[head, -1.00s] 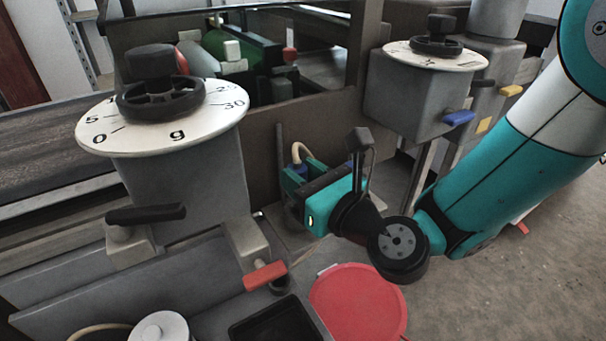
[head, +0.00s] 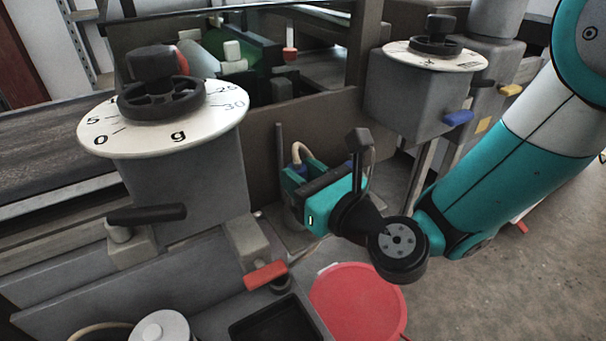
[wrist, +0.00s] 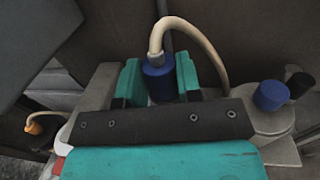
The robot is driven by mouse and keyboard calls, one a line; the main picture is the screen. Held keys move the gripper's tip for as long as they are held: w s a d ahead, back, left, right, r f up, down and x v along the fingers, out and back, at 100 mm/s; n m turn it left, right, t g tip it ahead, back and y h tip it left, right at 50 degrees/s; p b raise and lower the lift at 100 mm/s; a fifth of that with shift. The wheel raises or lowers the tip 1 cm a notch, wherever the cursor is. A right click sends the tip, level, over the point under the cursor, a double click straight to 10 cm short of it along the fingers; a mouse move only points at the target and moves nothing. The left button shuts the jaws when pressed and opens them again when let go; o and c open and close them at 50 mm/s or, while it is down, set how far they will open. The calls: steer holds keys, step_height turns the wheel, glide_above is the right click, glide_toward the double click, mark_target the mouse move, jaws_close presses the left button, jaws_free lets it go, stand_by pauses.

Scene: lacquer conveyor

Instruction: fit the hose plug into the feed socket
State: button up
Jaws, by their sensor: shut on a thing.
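The hose plug is a dark blue cylinder (wrist: 159,77) with a cream hose (wrist: 204,45) arching out of its top. My gripper (wrist: 160,84) is shut on the plug, with a teal finger on each side of it. The plug looks roughly upright in the wrist view. In the head view my gripper (head: 300,176) is low beside the machine's brown panel, and the hose loop (head: 301,150) shows above it. The plug's lower end is hidden behind my gripper's body. I cannot make out the feed socket, or tell whether the plug touches it.
Beside the plug in the wrist view are a blue cap (wrist: 271,95) and a black cylinder (wrist: 300,83) by a grey rounded fitting (wrist: 262,122). An orange-ended hose (wrist: 34,127) is at left.

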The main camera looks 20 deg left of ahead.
steer(key=shift+f+b, duration=1.85)
steer(key=shift+f, duration=0.2)
steer(key=o, duration=1)
